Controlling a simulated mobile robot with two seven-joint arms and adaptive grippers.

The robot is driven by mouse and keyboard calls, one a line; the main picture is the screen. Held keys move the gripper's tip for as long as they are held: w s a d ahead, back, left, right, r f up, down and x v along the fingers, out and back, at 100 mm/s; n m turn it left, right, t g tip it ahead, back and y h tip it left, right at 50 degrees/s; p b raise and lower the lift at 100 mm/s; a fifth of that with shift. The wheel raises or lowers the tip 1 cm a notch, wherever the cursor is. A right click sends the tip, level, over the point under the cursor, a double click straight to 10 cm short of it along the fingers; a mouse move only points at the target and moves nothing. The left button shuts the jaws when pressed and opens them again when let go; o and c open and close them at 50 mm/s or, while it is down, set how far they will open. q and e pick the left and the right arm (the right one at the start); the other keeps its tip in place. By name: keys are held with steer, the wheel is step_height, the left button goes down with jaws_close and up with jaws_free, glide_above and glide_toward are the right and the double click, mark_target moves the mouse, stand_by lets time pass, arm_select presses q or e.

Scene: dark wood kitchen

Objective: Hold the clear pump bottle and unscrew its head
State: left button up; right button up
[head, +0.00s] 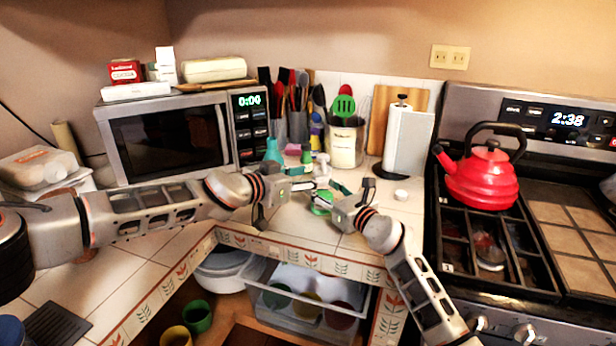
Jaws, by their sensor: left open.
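The clear pump bottle (322,170) stands on the tiled counter in the corner, its pale pump head on top. Its lower part is partly hidden behind the grippers. My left gripper (296,187) reaches in from the left and is open, just left of and in front of the bottle. My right gripper (325,196) reaches in from the lower right, close to the bottle's front. Its fingers are small and overlap a green item (321,204), so its opening and any contact are unclear.
A teal bottle (273,150) and utensil holders (345,145) stand behind. A microwave (170,138) is at the left, a paper towel roll (407,140) at the right. A small white lid (401,194) lies near the stove with a red kettle (482,178).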

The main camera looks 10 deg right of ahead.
arm_select(q)
steer(key=shift+a, duration=0.1)
steer(key=shift+w+a+r, duration=0.1)
steer(key=shift+w+a, duration=0.05)
steer(key=shift+a, duration=0.05)
step_height(320, 180, up, 9)
steer(key=m+t, duration=0.2)
steer(key=t, duration=0.1)
glide_above(320, 175)
steer(key=a, duration=0.3)
arm_select(e)
steer(key=shift+r, duration=0.1)
arm_select(q)
steer(key=s+f+n+y, duration=0.1)
steer(key=f+n, duration=0.1)
steer(key=f, duration=0.1)
steer(key=s+f+n+y, duration=0.1)
steer(key=f+n+y, duration=0.1)
steer(key=f, duration=0.1)
steer(key=s+f+n+t+y, duration=0.1)
steer(key=f+n, duration=0.1)
steer(key=f, duration=0.1)
steer(key=shift+s+d+f+n, duration=0.1)
steer(key=shift+d+n, duration=0.2)
steer(key=shift+d, duration=0.05)
steer(key=shift+x, duration=3.3)
